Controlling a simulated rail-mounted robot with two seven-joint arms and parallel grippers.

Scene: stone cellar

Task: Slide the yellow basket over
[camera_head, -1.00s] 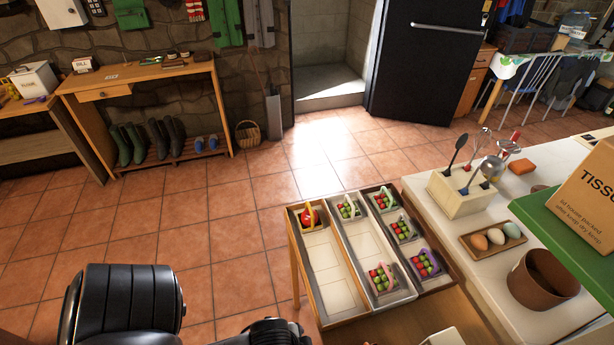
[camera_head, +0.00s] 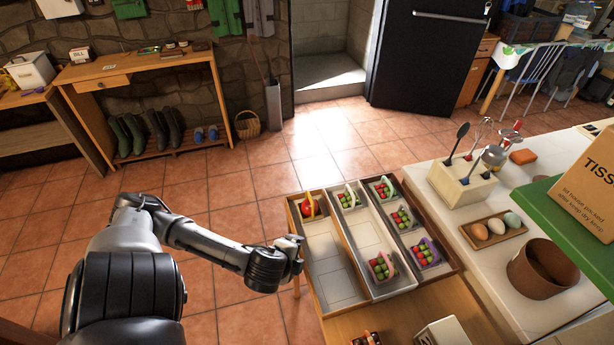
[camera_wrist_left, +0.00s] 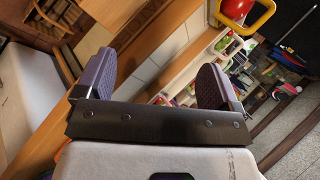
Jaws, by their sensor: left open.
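The yellow basket (camera_head: 314,208), with a yellow handle and a red item inside, sits at the far end of the left lane of a wooden tray (camera_head: 338,310). It also shows at the top right of the left wrist view (camera_wrist_left: 262,20). The rest of that lane is bare. My left gripper (camera_head: 293,252) is at the tray's left edge, nearer to me than the basket and apart from it. In the left wrist view its two purple-grey fingers (camera_wrist_left: 155,80) are spread with nothing held between them. My right gripper is not in view.
Several small baskets of red and green items, including a pink one (camera_head: 381,267) and a purple one (camera_head: 425,252), stand in the other lanes. A counter to the right holds a utensil holder (camera_head: 460,187), an egg tray (camera_head: 466,234) and a brown pot (camera_head: 517,275). A white box (camera_head: 444,333) stands nearer me.

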